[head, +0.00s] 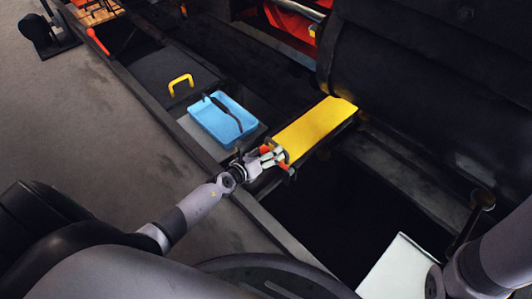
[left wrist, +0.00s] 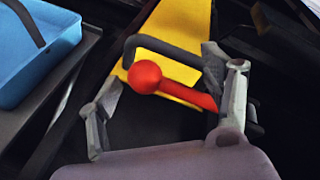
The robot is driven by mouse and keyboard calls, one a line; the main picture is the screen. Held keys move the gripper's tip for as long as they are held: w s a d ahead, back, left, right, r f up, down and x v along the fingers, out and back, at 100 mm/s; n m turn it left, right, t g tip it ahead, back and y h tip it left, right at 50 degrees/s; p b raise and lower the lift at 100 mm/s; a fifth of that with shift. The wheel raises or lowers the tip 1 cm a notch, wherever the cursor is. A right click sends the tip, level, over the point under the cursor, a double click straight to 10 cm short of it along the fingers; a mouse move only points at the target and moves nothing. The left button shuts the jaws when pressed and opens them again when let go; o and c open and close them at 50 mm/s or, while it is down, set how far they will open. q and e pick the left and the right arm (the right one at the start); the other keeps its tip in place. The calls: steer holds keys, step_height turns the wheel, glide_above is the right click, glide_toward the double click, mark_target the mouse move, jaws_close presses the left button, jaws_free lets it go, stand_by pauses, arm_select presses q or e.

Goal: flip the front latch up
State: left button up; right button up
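A red latch handle with a round red knob (left wrist: 145,77) lies across the front end of a yellow plate (left wrist: 160,70) in the left wrist view. A dark grey bent bar (left wrist: 170,44) shows just beyond the knob. My left gripper (head: 271,156) is at the near end of the yellow plate (head: 315,125) in the head view, with bits of red beside its fingers. In the left wrist view its fingers (left wrist: 173,80) are wide apart, on either side of the red handle. The right finger is close to the handle's end; I cannot tell whether they touch. My right gripper is out of view.
A blue tray (head: 235,136) holding a dark strip stands left of the plate. A yellow handle (head: 181,79) sits on a dark lid behind it. A large black cylinder (head: 430,80) is at the right. A dark opening (head: 330,205) lies below the plate.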

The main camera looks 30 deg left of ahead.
arm_select(q)
steer(key=shift+s, duration=0.1)
steer(key=c, duration=1.6)
